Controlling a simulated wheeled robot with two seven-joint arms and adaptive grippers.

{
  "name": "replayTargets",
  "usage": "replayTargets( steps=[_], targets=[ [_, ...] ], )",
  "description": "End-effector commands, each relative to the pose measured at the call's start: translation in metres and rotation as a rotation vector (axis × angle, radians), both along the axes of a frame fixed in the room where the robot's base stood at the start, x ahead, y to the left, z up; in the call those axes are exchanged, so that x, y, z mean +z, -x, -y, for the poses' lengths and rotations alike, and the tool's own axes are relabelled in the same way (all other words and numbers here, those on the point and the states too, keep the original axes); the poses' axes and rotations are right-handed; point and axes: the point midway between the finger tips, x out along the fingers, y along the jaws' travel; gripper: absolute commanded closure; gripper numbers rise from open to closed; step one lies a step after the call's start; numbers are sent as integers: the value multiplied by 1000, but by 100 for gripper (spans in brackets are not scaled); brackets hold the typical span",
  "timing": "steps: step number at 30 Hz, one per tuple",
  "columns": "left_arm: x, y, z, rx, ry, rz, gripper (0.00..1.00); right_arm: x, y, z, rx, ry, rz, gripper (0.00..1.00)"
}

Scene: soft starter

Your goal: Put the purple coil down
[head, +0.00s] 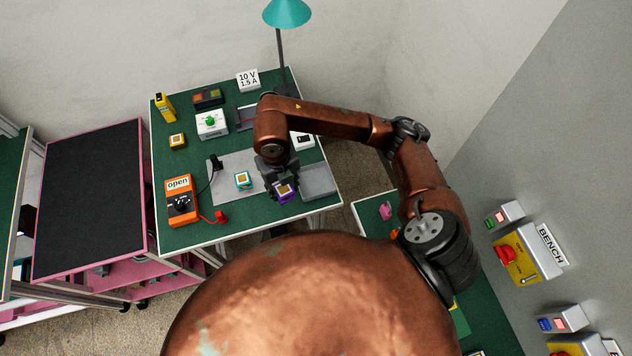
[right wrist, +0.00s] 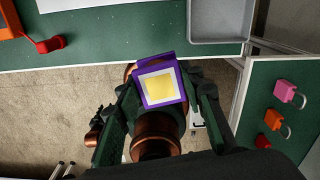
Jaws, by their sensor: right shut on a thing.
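The purple coil (head: 284,191) has a white and yellow face. It also fills the middle of the right wrist view (right wrist: 160,88). My right gripper (head: 276,178) is shut on the coil, with its dark green fingers on either side. In the head view the coil appears over the front right part of the green bench, between a grey mat and a grey tray (head: 320,181). Whether it touches anything below is hard to tell. A teal coil (head: 242,180) lies on the grey mat (head: 228,194) to its left. My left gripper does not show.
An orange meter (head: 181,200) reading "open" and a red clip (head: 221,217) are at the bench's left front. A white box with a green knob (head: 210,124) and a lamp (head: 286,14) stand farther back. Coloured padlocks (right wrist: 284,91) lie on a green surface at right.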

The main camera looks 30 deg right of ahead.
Motion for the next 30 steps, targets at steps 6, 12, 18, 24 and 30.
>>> replayTargets(
  steps=[6,12,18,24,30],
  targets=[
    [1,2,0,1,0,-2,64,-1,1,-2,-188,-2,-1,93],
    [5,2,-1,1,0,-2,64,-14,-8,28,-218,2,-4,93],
    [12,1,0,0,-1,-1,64,-35,-22,73,-216,2,-4,93],
    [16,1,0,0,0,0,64,-68,-33,105,-211,0,-5,93],
    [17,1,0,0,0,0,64,-88,-39,120,-208,-2,-2,93]
  ],
)
